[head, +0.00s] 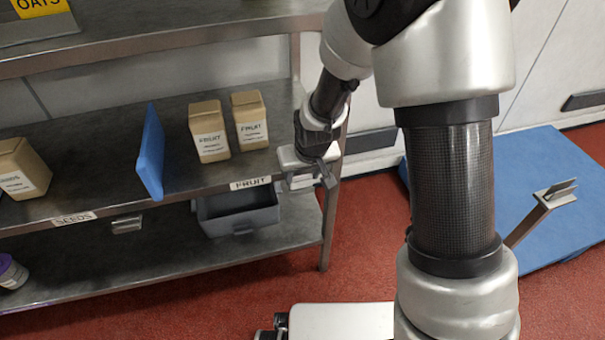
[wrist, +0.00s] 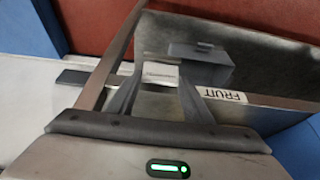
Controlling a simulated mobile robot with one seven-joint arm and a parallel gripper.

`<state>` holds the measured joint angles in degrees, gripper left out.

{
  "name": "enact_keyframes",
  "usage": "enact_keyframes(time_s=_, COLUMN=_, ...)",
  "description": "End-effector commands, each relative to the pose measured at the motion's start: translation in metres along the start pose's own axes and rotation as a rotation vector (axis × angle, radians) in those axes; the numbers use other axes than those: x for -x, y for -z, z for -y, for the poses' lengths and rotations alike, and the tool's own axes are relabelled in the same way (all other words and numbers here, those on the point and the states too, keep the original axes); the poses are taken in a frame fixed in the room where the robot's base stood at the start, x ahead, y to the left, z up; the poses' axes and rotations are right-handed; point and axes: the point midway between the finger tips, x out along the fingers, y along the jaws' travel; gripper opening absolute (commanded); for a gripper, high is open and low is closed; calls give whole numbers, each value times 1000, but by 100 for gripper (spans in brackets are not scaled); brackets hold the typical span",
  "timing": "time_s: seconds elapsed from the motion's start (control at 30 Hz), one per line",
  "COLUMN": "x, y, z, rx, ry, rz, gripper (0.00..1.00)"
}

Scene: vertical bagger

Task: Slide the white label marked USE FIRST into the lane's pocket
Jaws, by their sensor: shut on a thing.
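My gripper (head: 314,170) is at the right end of the shelf's front edge, right of the FRUIT strip (head: 250,183). In the wrist view, its two fingers (wrist: 160,90) are shut on a small white label (wrist: 160,72). The print on the label is too small to read. A small metal pocket (head: 127,224) hangs at the shelf edge just right of the SEEDS strip (head: 74,219). A silvery piece (head: 301,182) shows beside my gripper; I cannot tell whether it is a pocket or whether the label touches it.
Two FRUIT packs (head: 209,132) (head: 250,120) stand on the shelf, with a blue divider (head: 150,152) to their left. A grey bin (head: 238,211) is on the lower shelf. A metal shelf leg (head: 328,225) stands near my gripper. A blue mat (head: 555,190) lies at right.

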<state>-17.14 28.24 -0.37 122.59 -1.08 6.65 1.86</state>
Motion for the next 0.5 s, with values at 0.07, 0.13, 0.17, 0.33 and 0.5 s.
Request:
enact_keyframes(time_s=0.07, x=-1, y=0, z=0, rx=0, ry=0, rz=0, gripper=25)
enact_keyframes(time_s=0.13, x=-2, y=-1, z=0, rx=0, ry=0, rz=0, gripper=25)
enact_keyframes(time_s=0.17, x=-2, y=-1, z=0, rx=0, ry=0, rz=0, gripper=25)
enact_keyframes(time_s=0.33, x=-4, y=-2, z=0, rx=0, ry=0, rz=0, gripper=25)
enact_keyframes(time_s=0.5, x=-6, y=-2, z=0, rx=0, ry=0, rz=0, gripper=25)
